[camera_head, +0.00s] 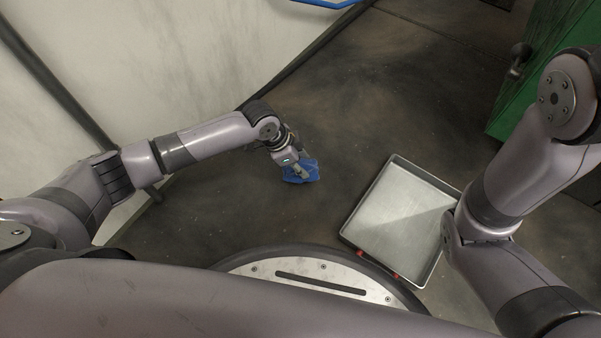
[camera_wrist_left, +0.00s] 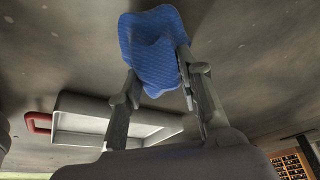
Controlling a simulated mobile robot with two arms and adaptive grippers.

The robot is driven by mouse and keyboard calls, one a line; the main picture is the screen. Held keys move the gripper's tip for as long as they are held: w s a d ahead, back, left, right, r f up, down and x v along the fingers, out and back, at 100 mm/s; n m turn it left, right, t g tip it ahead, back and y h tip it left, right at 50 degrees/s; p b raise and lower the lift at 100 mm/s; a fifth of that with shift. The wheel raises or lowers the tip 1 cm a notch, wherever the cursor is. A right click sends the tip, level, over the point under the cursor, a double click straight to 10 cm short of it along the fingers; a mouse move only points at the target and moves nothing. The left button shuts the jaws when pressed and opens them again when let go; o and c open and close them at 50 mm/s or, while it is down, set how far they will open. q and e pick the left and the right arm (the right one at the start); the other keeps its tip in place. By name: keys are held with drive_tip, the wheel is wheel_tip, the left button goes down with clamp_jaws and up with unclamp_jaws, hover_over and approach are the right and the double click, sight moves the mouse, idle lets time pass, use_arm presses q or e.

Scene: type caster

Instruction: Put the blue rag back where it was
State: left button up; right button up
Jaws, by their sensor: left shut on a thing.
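The blue rag (camera_head: 301,171) is crumpled and hangs at my left gripper (camera_head: 303,172), over the dark floor near the middle of the head view. In the left wrist view the rag (camera_wrist_left: 153,45) lies between and beyond the fingertips of my left gripper (camera_wrist_left: 158,90), which is shut on it. How far the rag is above the floor is hard to tell. My right arm comes in from the right in the head view, but its gripper is not visible.
A green cabinet (camera_head: 535,70) is at the upper right. A pale wall (camera_head: 190,60) stands at left. Dark floor (camera_head: 340,110) beyond the rag is clear.

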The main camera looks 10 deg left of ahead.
use_arm(q)
wheel_tip(320, 180, down, 4)
drive_tip(key=shift+r+b, duration=0.1)
drive_tip(key=shift+b, duration=1.05)
drive_tip(key=shift+r, duration=0.15)
drive_tip(key=o, duration=1.1)
drive_tip(key=shift+p+v, duration=4.4)
drive_tip(key=shift+v, duration=1.6)
